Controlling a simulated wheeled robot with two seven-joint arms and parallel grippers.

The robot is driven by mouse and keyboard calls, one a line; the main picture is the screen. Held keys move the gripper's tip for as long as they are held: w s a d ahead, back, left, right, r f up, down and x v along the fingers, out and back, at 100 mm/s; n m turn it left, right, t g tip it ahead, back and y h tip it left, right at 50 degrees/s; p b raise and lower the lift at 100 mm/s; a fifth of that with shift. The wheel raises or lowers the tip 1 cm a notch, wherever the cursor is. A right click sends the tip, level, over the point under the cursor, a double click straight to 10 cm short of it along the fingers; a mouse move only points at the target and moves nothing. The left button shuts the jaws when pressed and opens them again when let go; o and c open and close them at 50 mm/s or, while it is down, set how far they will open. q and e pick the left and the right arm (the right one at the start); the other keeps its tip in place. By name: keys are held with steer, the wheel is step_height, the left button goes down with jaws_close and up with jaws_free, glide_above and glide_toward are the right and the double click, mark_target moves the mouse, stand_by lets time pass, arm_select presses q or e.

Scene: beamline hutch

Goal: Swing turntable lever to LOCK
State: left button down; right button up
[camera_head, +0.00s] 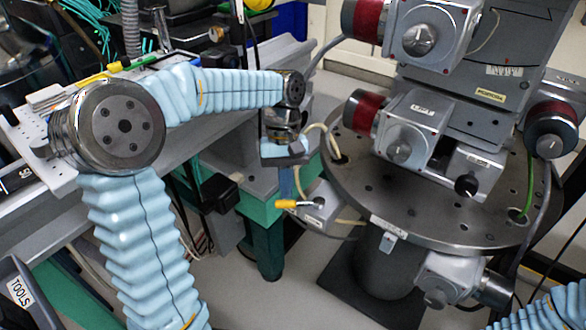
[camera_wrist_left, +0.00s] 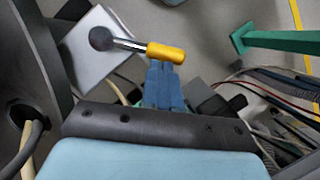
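The lever has a yellow grip (camera_head: 286,204) on a short metal rod, and sits on a small grey box (camera_head: 318,212) beside the round turntable (camera_head: 450,228). In the left wrist view the yellow grip (camera_wrist_left: 165,53) points right from a round pivot on the box (camera_wrist_left: 88,48). My left gripper (camera_head: 287,190) points down at the grip. Its blue fingers (camera_wrist_left: 163,72) lie close together, with their tips right by the grip and nothing visible between them. Whether they touch it is unclear. No LOCK marking is readable. My right gripper is out of view.
Grey stage blocks with red-collared motors (camera_head: 410,128) stand on the turntable. A rail bench (camera_head: 200,150) on green legs (camera_head: 268,250) runs along the left. Cables (camera_head: 335,140) hang near the lever box. Bare floor (camera_head: 240,290) shows below. My right arm's blue sleeve enters at lower right.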

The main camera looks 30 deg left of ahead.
mark_target(290, 207)
arm_select(q)
steer(key=s+n, duration=0.1)
steer(key=n, duration=0.1)
steer(key=shift+s+d+n+t+h, duration=0.3)
steer(key=shift+s+n, duration=0.1)
steer(key=s+n, duration=0.1)
steer(key=n, duration=0.1)
steer(key=s+d+n+t, duration=0.1)
steer(key=d+n+p, duration=0.1)
steer(key=n, duration=0.1)
steer(key=shift+s+d+n+h, duration=0.15)
steer(key=shift+s+n+h, duration=0.15)
steer(key=shift+s+h, duration=0.1)
steer(key=shift+s+d, duration=0.2)
steer(key=shift+d, duration=0.2)
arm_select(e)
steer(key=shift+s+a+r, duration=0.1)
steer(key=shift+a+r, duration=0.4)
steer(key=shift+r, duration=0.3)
arm_select(q)
steer(key=shift+p, duration=0.3)
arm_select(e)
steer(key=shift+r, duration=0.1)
